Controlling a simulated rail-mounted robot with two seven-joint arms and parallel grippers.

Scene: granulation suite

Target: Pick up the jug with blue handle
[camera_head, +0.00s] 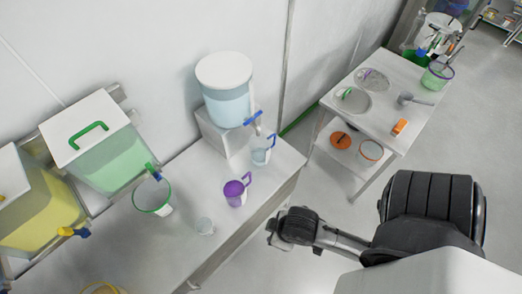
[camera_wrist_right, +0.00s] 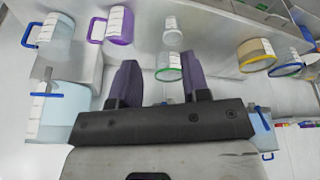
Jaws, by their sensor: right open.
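The jug with blue handle (camera_head: 262,155) stands upright on the bench, just below the blue tap of the round white-lidded dispenser (camera_head: 227,100). In the right wrist view a clear jug with a blue handle (camera_wrist_right: 56,32) shows at the upper left. My right gripper (camera_wrist_right: 160,60) is open and empty, and its fingers point toward the top of that picture, to the right of this jug and apart from it. In the head view my right arm is in front of the bench, and its fingertips cannot be made out. My left gripper is not in view.
A purple jug (camera_head: 236,192) stands near the blue-handled one. A clear cup (camera_head: 205,226) and a green-rimmed jug (camera_head: 152,196) are further left. Green (camera_head: 112,160) and yellow (camera_head: 38,215) containers line the wall. A side table (camera_head: 385,108) holds tools. A yellow-rimmed jug (camera_wrist_right: 257,54) shows too.

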